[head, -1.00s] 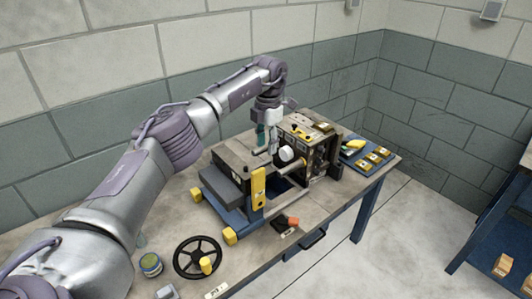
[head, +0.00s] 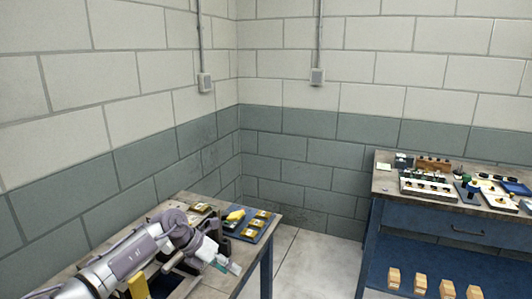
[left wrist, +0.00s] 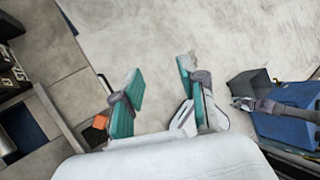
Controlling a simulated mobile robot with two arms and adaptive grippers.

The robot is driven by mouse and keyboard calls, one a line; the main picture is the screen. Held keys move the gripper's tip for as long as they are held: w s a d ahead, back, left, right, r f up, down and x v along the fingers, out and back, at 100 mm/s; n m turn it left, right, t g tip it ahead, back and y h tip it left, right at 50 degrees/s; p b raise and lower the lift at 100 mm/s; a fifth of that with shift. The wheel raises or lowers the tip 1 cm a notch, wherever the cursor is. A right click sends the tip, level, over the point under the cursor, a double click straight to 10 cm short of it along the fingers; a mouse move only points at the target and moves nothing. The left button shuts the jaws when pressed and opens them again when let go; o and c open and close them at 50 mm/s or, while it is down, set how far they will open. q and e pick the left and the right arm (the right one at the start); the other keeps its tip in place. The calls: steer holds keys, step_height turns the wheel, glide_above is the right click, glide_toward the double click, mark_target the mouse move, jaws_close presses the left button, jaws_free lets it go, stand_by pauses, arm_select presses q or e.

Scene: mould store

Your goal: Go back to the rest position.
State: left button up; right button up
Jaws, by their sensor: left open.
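My left gripper (head: 218,258) is low in the head view, beyond the front edge of the near bench (head: 225,283) or just over it. It is open with nothing between its fingers. In the left wrist view, its two teal fingers (left wrist: 160,82) stand apart over bare pale floor. The silver and purple left arm comes in from the lower left and covers most of the machine on the bench. A yellow part (head: 138,286) of the machine shows beside the arm.
A blue mat (head: 238,236) with small yellowish blocks lies on the near bench's far end. A second bench (head: 385,187) with trays and tools stands at the right, with several wooden blocks (head: 420,283) on its lower shelf. Floor (head: 315,262) between the benches is clear.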

arm_select(q)
steer(key=s+d+r+n+t+h, duration=0.3)
steer(key=d+r+n+t+h, duration=0.15)
steer(key=d, duration=0.25)
steer(key=s+d+r+n+t+h, duration=0.3)
steer(key=d+n+t+h, duration=0.15)
steer(key=d+n, duration=0.2)
steer(key=s+a+f+n+t+y, duration=0.1)
steer(key=s+a+f+n+y, duration=0.45)
steer(key=a+n+y, duration=0.5)
steer(key=s+a+f+n+t+y, duration=0.2)
steer(key=s+a+f+n+y, duration=0.35)
steer(key=n, duration=0.75)
steer(key=s+a+f+n+g, duration=0.2)
steer(key=s+f+g, duration=0.15)
steer(key=s, duration=0.45)
steer(key=s+a+f+n+g, duration=0.2)
steer(key=s+a+g, duration=0.15)
steer(key=s, duration=0.45)
steer(key=s+a+f+n+g, duration=0.1)
steer(key=s+f+n+g, duration=0.2)
steer(key=s, duration=0.6)
step_height(320, 180, down, 26)
steer(key=m+g, duration=0.2)
steer(key=s+a+f+g, duration=0.1)
steer(key=s+a+f, duration=0.2)
steer(key=s+f, duration=1.3)
steer(key=shift+s+f, duration=0.15)
steer(key=shift+s, duration=0.45)
